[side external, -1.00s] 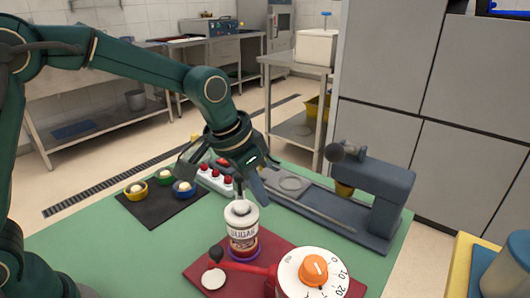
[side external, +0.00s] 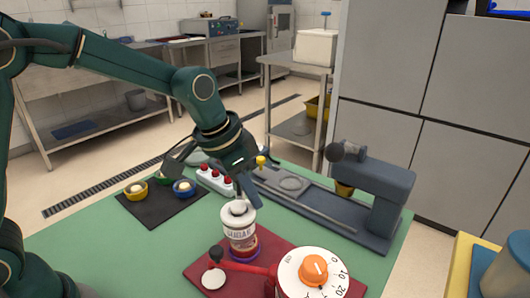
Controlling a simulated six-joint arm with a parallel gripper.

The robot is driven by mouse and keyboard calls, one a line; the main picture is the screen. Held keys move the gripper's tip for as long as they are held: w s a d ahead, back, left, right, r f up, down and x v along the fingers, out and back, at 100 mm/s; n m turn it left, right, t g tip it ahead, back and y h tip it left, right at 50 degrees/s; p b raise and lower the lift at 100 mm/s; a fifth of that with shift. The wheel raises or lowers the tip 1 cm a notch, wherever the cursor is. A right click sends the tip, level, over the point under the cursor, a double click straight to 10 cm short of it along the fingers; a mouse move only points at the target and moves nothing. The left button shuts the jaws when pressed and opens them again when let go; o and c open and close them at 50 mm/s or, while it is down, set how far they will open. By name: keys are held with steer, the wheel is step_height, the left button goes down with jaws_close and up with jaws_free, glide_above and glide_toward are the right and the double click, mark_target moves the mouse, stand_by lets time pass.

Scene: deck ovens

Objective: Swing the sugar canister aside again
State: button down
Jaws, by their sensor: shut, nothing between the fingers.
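The white sugar canister (side external: 239,226), with a dark-lettered label and a brownish lower part, stands on the red mat (side external: 200,265). A purple ring (side external: 244,253) shows around its base. My gripper (side external: 240,197) is shut and empty, pointing down right at the canister's top. One blue-grey finger overlaps the canister's upper right edge in this view. I cannot tell whether it touches the canister.
A red timer with a white dial and orange knob (side external: 314,269) stands in front, with a black-tipped red bar (side external: 247,267) and a white disc (side external: 213,278). A dark slicer-like machine (side external: 380,195) is right. A black mat (side external: 150,207) holds several coloured cups left.

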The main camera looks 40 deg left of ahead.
steer(key=shift+s+a+m+h, duration=0.3)
steer(key=shift+s+a+m, duration=0.55)
steer(key=shift+m, duration=0.25)
steer(key=s+a+m+g+h, duration=0.1)
steer(key=s+a+m+g, duration=0.1)
steer(key=a+m, duration=0.5)
steer(key=shift+s+a+m+h, duration=0.3)
steer(key=shift+s+a+m, duration=0.1)
steer(key=shift+s+a, duration=0.4)
steer(key=shift+w, duration=0.1)
